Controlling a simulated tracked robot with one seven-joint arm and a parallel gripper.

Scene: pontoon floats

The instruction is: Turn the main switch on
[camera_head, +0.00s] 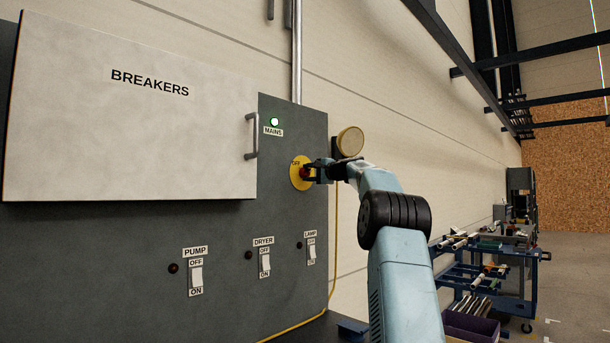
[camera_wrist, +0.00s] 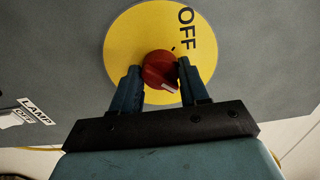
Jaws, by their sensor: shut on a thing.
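The main switch is a red knob (camera_wrist: 158,68) on a yellow round plate (camera_wrist: 122,45) marked OFF. The plate also shows in the head view (camera_head: 296,183) on the grey panel, right of the breaker cabinet. My gripper (camera_wrist: 156,76) has one finger on each side of the knob and is shut on it. It also shows in the head view (camera_head: 308,173), reaching in from the right. A white mark on the knob points down and right in the wrist view, away from the OFF word.
A closed cabinet door marked BREAKERS (camera_head: 130,120) with a handle (camera_head: 252,136) is to the left. PUMP (camera_head: 196,277), DRYER (camera_head: 265,262) and LAMP (camera_head: 311,250) switches sit below. A round yellowish fixture (camera_head: 350,141) is close to my wrist. A blue cart (camera_head: 490,275) stands right.

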